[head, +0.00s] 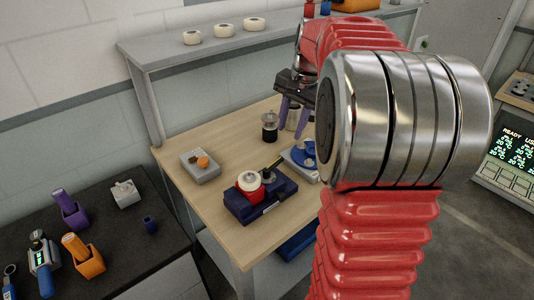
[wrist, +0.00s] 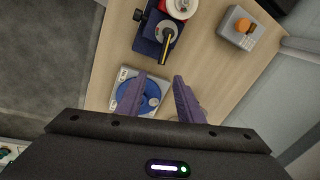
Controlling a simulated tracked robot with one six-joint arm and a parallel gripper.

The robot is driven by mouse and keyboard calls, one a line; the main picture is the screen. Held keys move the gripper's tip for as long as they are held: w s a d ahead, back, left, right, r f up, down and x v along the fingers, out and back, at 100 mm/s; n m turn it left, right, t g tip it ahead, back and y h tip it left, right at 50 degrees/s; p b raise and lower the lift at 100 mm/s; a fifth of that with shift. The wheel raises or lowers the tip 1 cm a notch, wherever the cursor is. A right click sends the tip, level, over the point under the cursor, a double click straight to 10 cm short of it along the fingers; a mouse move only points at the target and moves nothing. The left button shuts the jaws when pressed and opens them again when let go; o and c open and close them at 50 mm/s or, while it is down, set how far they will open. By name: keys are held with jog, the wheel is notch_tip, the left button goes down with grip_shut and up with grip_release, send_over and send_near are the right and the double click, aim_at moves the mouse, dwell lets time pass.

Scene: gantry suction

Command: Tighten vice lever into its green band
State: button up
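The vice (head: 245,207) is a dark blue block on the wooden table, with a red part holding a white round piece. It also shows at the top of the wrist view (wrist: 147,47). Its lever (head: 274,164) is a dark bar with a yellow stripe, slanting up to the right; in the wrist view the lever (wrist: 166,44) points toward my gripper. I cannot make out a green band. My gripper (head: 290,131) has purple fingers, spread apart and empty, above the table behind the vice. In the wrist view the fingertips (wrist: 158,77) are apart from the lever.
A grey unit with a blue disc (wrist: 151,92) lies below my fingers, beside the vice. A grey box with an orange knob (head: 203,162) stands left of the vice. A dark jar (head: 269,128) stands behind. A shelf (head: 160,48) runs above the table's back.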

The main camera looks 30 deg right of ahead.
aim_at(278, 160)
jog(key=shift+w+a+r+m, duration=0.1)
jog(key=shift+a+r+m, duration=0.25)
jog(key=shift+a+m, duration=0.2)
jog(key=f, duration=0.4)
jog(key=w+f, duration=0.1)
jog(key=f, duration=0.4)
jog(key=w+a+f, duration=0.1)
jog(key=f, duration=0.3)
jog(key=shift+w+f, duration=0.25)
jog(key=shift+f, duration=0.05)
jog(key=shift+c, duration=0.7)
grip_shut()
